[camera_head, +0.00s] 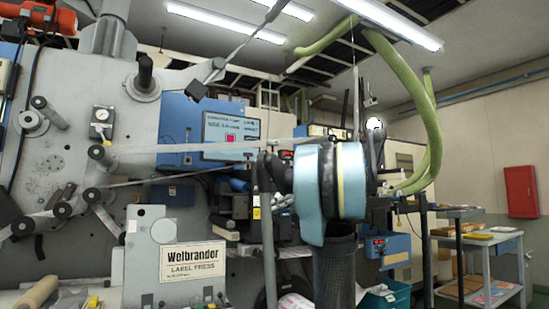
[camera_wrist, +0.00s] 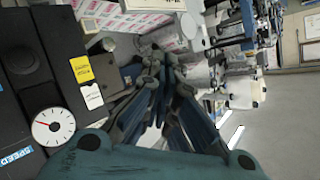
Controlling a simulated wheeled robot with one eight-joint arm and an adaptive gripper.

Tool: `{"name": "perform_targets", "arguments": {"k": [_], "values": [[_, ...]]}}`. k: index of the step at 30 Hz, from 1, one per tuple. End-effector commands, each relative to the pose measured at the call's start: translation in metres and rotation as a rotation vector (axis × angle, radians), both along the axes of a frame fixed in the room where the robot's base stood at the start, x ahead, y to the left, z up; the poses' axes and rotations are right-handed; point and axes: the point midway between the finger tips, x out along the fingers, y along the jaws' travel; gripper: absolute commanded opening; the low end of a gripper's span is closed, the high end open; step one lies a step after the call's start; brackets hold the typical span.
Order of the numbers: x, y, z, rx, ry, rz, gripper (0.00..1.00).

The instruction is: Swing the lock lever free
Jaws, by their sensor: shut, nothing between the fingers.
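My gripper (camera_wrist: 163,68) shows in the wrist view with its blue-grey fingers drawn together at the tips and nothing between them. Just left of it is a black box (camera_wrist: 35,65) with a round white gauge (camera_wrist: 53,126) and a yellow label (camera_wrist: 82,69). A small grey rounded metal part (camera_wrist: 103,46) sits at the box's edge, close to the fingers and apparently not held. I cannot tell whether it belongs to the lock lever. In the head view my own arm covers the middle, and the fingertips cannot be made out there. No lever can be named for certain.
The grey label press (camera_head: 70,150) fills the left side of the head view, with rollers and a strung web (camera_head: 190,147). A blue control panel (camera_head: 205,130) stands behind. At right are a shelf cart (camera_head: 490,260) and a red wall box (camera_head: 521,191).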

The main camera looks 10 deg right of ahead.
Motion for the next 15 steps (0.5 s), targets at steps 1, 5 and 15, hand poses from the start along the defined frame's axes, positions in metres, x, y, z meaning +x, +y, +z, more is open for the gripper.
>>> {"name": "perform_targets", "arguments": {"k": [1,5,15], "values": [[0.016,-0.013,0.024,0.039,-0.06,0.003,0.0],[0.05,-0.046,0.085,0.135,-0.239,0.013,0.0],[0.095,-0.129,0.191,0.291,-0.623,-0.013,0.0]]}}
